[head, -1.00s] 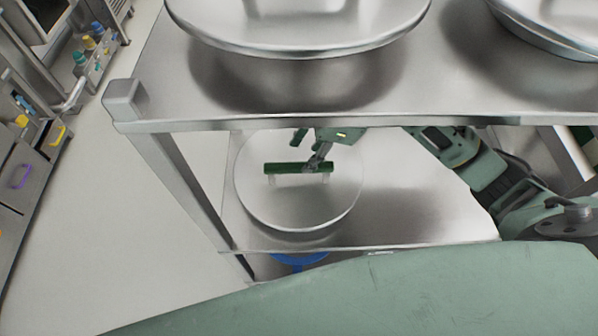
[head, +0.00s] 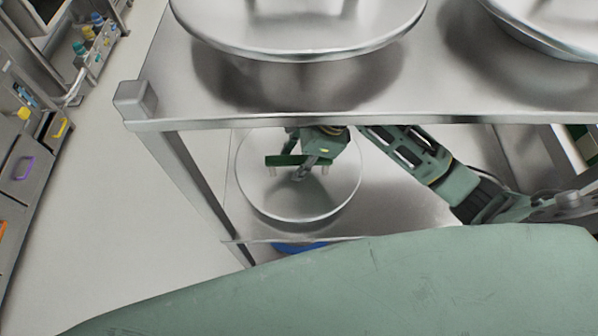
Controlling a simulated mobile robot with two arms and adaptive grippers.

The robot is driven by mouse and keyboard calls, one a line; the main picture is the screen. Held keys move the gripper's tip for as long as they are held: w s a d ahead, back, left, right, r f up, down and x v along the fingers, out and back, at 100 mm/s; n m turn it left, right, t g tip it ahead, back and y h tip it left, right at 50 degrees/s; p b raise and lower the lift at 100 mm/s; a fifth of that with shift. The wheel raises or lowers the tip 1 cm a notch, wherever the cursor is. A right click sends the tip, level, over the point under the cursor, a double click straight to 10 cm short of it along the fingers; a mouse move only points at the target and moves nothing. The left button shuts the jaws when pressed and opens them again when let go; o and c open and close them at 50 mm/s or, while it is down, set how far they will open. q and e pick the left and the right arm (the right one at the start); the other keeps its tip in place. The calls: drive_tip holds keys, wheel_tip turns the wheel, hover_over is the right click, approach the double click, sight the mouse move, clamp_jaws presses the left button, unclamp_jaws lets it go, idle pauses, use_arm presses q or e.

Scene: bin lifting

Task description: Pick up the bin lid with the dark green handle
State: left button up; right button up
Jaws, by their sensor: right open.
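The round steel bin lid (head: 300,206) lies on the lower shelf of the cart, below the upper shelf's front edge. Its dark green bar handle (head: 279,160) stands on two pale posts near the lid's middle. My right gripper (head: 299,159) reaches in from the right under the upper shelf and is open over the handle. One finger shows behind the bar and one in front; whether they touch it I cannot tell. The gripper hides part of the handle. My left gripper is not in view.
The upper shelf (head: 400,95) overhangs the lid closely and carries two large steel vessels (head: 300,45) and (head: 545,35). A cart leg (head: 190,180) stands left of the lid. Something blue (head: 298,247) shows below the lower shelf. Drawers (head: 25,165) stand at far left beyond clear floor.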

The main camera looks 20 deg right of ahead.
drive_tip(key=shift+f+b, duration=0.25)
drive_tip(key=shift+b, duration=0.1)
drive_tip(key=shift+c, duration=0.3)
clamp_jaws()
idle(0.6)
drive_tip(key=shift+w+r, duration=0.15)
drive_tip(key=shift+r, duration=0.05)
